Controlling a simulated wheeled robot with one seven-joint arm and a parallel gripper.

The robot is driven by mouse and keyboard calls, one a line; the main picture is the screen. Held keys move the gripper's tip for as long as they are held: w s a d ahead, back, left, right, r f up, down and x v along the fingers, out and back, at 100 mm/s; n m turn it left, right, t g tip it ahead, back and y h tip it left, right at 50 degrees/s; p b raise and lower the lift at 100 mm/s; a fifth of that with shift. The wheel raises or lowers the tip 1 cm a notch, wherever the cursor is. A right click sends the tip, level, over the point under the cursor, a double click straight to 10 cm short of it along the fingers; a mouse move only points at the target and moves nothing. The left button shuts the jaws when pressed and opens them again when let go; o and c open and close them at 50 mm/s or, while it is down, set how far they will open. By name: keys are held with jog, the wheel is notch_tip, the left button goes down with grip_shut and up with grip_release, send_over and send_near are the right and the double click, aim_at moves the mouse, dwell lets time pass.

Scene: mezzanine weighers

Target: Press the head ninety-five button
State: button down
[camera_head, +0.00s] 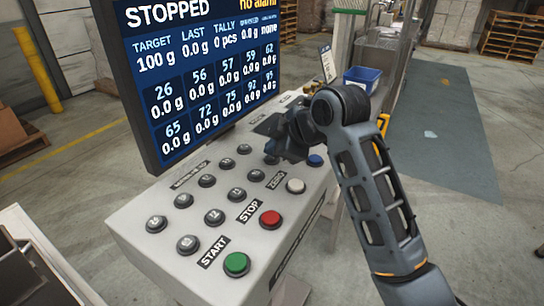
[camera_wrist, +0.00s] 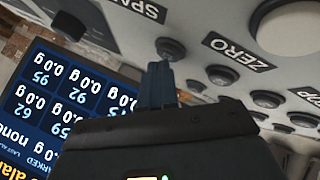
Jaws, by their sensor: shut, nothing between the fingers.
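The button panel (camera_head: 130,225) carries two rows of round grey number buttons. The last grey button of the row nearer the coloured buttons, in the ninety-five position, is partly visible beside my gripper (camera_head: 282,152). In the wrist view that dark button (camera_wrist: 170,46) is just beyond the tips of my gripper (camera_wrist: 158,66). My fingers are shut and empty, pointing at the panel. I cannot tell whether the tips touch the button. Its own number is not readable. The screen (camera_head: 200,70) reads STOPPED and lists 95 at 0.0 g.
Neighbouring grey buttons (camera_wrist: 222,74) lie close by. The white ZERO button (camera_head: 296,186), blue button (camera_head: 315,160), red STOP button (camera_head: 270,219) and green START button (camera_head: 237,264) line the panel's near edge. The screen stands close behind the number buttons. A blue bin (camera_head: 362,79) is beyond.

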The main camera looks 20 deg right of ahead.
aim_at(274, 159)
jog(key=shift+f, duration=0.3)
dwell(0.4)
jog(key=shift+r, duration=0.1)
jog(key=shift+r+p, duration=0.75)
notch_tip(274, 159, up, 5)
jog(key=p, duration=0.4)
jog(key=shift+r+p, duration=0.1)
jog(key=shift+p, duration=0.2)
dwell(0.4)
